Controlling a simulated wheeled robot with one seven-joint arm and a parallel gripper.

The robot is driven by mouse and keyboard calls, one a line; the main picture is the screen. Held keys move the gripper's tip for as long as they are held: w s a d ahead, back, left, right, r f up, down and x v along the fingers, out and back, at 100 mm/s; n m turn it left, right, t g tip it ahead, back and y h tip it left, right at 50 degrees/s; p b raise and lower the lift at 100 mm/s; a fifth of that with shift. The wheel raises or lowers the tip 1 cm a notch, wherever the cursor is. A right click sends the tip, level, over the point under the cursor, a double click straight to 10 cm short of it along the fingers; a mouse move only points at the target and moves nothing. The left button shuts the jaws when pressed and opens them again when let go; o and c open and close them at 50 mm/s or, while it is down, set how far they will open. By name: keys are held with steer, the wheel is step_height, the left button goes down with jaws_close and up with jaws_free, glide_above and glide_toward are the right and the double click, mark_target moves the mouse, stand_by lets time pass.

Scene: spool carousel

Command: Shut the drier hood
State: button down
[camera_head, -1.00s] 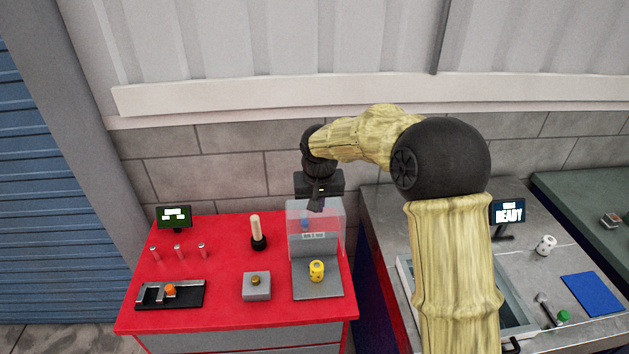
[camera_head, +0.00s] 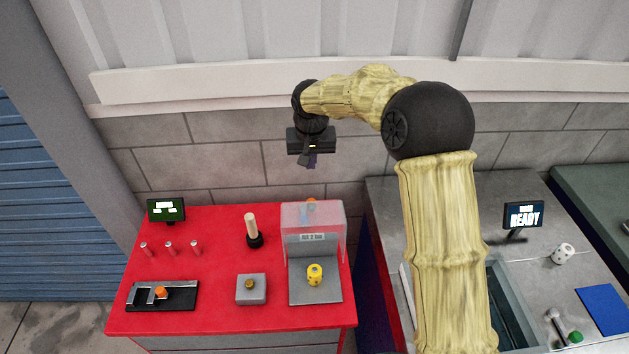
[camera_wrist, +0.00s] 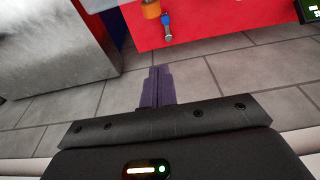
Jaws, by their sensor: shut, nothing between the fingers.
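The drier stands at the right of the red cabinet top. Its clear hood (camera_head: 313,236), with a small label, is upright over the back of the grey drier base (camera_head: 318,295). A yellow spool (camera_head: 315,274) sits on the front of the base, outside the hood's front face. My gripper (camera_head: 311,161) is above and behind the hood, apart from it, pointing down. Its dark purple fingers (camera_wrist: 158,88) are together and empty in the wrist view. An orange piece (camera_wrist: 151,9) and a blue piece (camera_wrist: 167,25) show at the red edge there.
A wooden-handled tool (camera_head: 252,230), a grey box with a brass knob (camera_head: 251,289), a black tray (camera_head: 162,295) and a green screen (camera_head: 166,210) share the red top (camera_head: 210,260). The block wall (camera_head: 230,150) is close behind. A grey bench is at the right.

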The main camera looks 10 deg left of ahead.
step_height(320, 180, down, 9)
steer(key=s+p, duration=0.1)
steer(key=p, duration=0.5)
steer(key=shift+s+d, duration=0.3)
steer(key=shift+s, duration=0.05)
stand_by(0.3)
steer(key=shift+f+b, duration=0.15)
steer(key=shift+b, duration=0.25)
steer(key=shift+s, duration=0.1)
